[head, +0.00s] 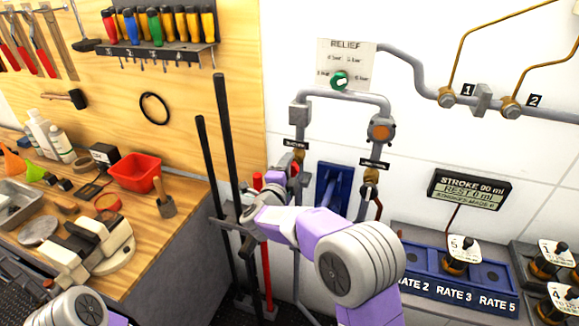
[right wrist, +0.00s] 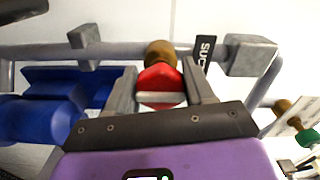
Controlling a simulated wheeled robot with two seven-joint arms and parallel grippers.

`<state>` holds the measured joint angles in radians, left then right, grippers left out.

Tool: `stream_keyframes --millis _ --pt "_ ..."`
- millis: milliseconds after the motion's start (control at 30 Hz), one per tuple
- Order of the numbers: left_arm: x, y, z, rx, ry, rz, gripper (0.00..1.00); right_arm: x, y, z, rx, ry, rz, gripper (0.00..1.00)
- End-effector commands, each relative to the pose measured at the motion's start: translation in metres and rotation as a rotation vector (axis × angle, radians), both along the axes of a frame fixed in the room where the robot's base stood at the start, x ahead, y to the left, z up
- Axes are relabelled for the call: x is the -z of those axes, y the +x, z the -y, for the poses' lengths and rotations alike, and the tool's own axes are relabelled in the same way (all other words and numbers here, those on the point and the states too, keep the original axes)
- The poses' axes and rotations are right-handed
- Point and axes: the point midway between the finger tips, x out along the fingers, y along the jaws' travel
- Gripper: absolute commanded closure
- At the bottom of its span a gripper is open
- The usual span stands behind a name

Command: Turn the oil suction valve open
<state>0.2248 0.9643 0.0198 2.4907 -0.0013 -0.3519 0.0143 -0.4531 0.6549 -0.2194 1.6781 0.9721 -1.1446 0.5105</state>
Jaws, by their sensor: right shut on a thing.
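The suction valve is a brass body (right wrist: 160,52) on a grey pipe, with a red handle (right wrist: 160,78) and a black label (right wrist: 203,50) starting "SUCT" beside it. In the head view, its label (head: 296,144) is on the left pipe leg, and my arm partly hides the valve. My right gripper (right wrist: 161,88) has one finger on each side of the red handle and is shut on it. In the head view the right gripper (head: 281,187) reaches the valve from the front. Whether the valve is open cannot be told.
A second brass valve (head: 371,175) is on the right pipe leg, with a blue pump part (head: 332,188) between. Long black bars (head: 225,140) stand left. A cluttered workbench (head: 185,215) is further left; a blue rate rack (head: 420,281) is right.

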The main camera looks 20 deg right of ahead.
Motion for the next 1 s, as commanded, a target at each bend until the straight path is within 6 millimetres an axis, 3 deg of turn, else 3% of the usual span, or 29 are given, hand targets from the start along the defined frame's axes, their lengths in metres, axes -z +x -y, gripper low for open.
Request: stream_keyframes --millis 433,467,600,867,1000 --pt "-0.0005 -0.0001 0.0000 0.000 0.000 0.000 0.57 0.0007 0.0001 -0.0012 -0.003 -0.008 -0.006 0.78" --pt "-0.0005 -0.0001 0.0000 0.000 0.000 0.000 0.57 0.0007 0.0001 -0.0012 -0.003 -0.008 -0.006 0.44" --pt "-0.0005 0.0000 0.0000 0.000 0.000 0.000 0.57 0.0007 0.0000 -0.0009 -0.002 -0.008 -0.006 0.24" --pt "-0.0005 -0.0001 0.0000 0.000 0.000 0.000 0.57 0.0003 -0.0005 -0.0009 -0.001 -0.007 -0.005 0.24" --pt "-0.0012 -0.0001 0.0000 0.000 0.000 0.000 0.57 -0.0004 -0.0098 -0.0073 -0.002 -0.006 -0.005 0.24"
